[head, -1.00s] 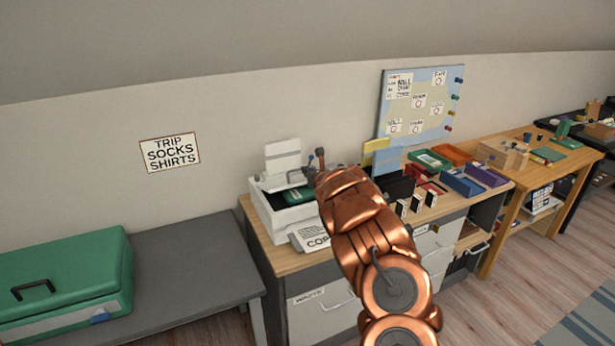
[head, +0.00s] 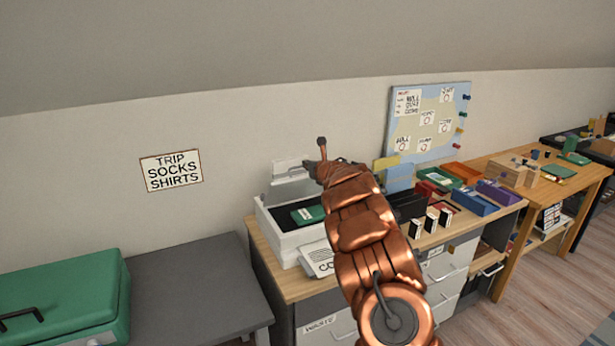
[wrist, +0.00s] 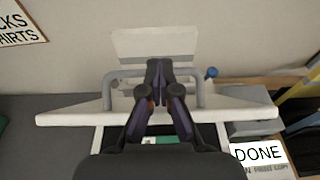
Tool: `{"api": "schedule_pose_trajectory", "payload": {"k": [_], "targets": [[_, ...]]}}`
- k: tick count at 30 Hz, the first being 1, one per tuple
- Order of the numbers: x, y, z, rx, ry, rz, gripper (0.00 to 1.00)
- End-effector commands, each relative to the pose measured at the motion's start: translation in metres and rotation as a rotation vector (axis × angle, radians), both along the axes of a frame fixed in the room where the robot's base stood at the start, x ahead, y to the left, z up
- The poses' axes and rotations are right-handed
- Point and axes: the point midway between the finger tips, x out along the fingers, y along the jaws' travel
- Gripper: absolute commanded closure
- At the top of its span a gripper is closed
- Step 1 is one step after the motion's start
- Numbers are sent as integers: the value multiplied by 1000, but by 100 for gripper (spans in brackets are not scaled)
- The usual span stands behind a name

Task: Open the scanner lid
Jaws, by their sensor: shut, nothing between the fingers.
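The white scanner (head: 285,240) stands on the left end of the wooden desk. Its lid (head: 294,188) is tilted up at the back, and a green booklet (head: 308,214) shows on the dark bed inside. In the wrist view the lid (wrist: 75,114) is a pale slab with a grey bar handle (wrist: 108,92). My gripper (wrist: 159,68) is shut and empty at the middle of this handle; I cannot tell whether the fingers pass through or only touch it. In the head view my gripper (head: 311,168) is at the lid's upper right, partly hidden by my wrist.
Black-and-white cards (head: 431,221), coloured trays (head: 474,199) and a pinboard (head: 427,125) are to the right. A grey bench (head: 195,285) with a green case (head: 60,290) is at left. A DONE sign (wrist: 257,153) shows in the wrist view.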

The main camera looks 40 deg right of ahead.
Motion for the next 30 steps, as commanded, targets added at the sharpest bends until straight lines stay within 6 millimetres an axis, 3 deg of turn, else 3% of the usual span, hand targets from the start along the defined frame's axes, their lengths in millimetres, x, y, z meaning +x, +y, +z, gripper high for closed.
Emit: {"api": "schedule_pose_trajectory", "payload": {"k": [5,18,30], "targets": [[14,-6,12,1,-4,2,100],[39,-16,18,3,-2,0,100],[44,-18,18,1,-1,0,100]]}}
